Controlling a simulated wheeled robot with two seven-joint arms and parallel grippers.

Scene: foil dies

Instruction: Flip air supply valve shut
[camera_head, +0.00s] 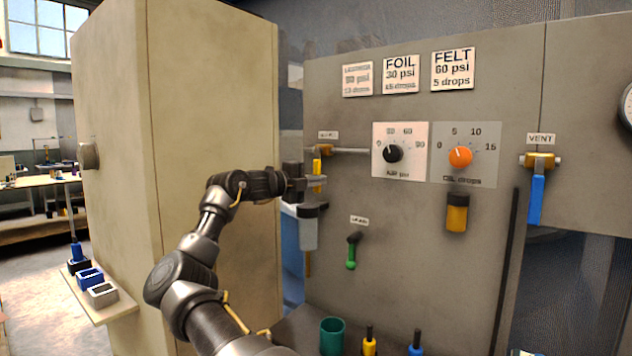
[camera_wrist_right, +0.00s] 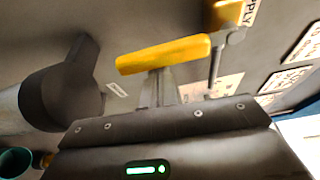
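The air supply valve (camera_head: 322,150) sits on the grey panel under a small label, with a pipe running right from it. Its yellow lever (camera_head: 317,165) points down in the head view. In the right wrist view the yellow lever (camera_wrist_right: 163,54) lies across the picture, close in front of the fingers. My right gripper (camera_head: 314,183) is at the lever's lower part. Its fingers (camera_wrist_right: 160,88) look close together, and their tips are partly covered by the lever. I cannot tell whether they touch it. My left gripper is not in view.
A clear-bowled filter (camera_head: 308,230) hangs just below my right gripper. A black knob (camera_head: 393,153), an orange knob (camera_head: 460,157) and a blue-handled vent valve (camera_head: 537,195) are to the right. A green-tipped lever (camera_head: 351,255) is lower. A beige cabinet (camera_head: 205,110) stands left.

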